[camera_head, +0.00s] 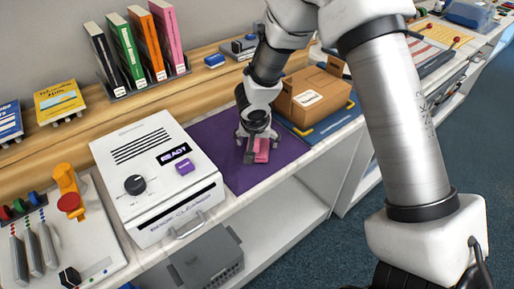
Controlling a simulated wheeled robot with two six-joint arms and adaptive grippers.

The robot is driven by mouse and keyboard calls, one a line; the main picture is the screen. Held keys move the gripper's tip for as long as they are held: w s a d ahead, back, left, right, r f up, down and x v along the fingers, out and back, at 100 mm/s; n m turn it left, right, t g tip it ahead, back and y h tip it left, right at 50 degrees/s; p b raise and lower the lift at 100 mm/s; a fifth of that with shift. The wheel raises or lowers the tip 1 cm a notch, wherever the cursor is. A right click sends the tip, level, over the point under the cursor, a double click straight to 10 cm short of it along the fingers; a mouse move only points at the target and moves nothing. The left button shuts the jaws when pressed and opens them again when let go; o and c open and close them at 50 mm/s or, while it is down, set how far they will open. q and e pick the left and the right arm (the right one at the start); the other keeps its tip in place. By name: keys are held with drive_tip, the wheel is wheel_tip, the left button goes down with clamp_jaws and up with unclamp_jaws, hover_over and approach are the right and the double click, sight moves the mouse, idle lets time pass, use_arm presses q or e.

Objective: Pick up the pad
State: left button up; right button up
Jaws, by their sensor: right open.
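A small pink pad (262,151) lies on the purple mat (224,132) to the right of the white machine. My right gripper (254,152) points down over the pad, with its fingers open at the pad's left part. The fingers hide part of the pad, and I cannot tell whether they touch it. My left gripper does not show.
The white machine (136,157), with a READY display, stands left of the mat. A cardboard box (312,97) sits to the right on a blue mat. Upright books (137,45) stand behind on a wooden shelf. The counter's front edge runs close to the mat.

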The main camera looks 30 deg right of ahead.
drive_tip(key=shift+s+r, duration=0.2)
drive_tip(key=shift+c, duration=1.4)
drive_tip(key=c, duration=1)
drive_tip(key=shift+o, duration=0.2)
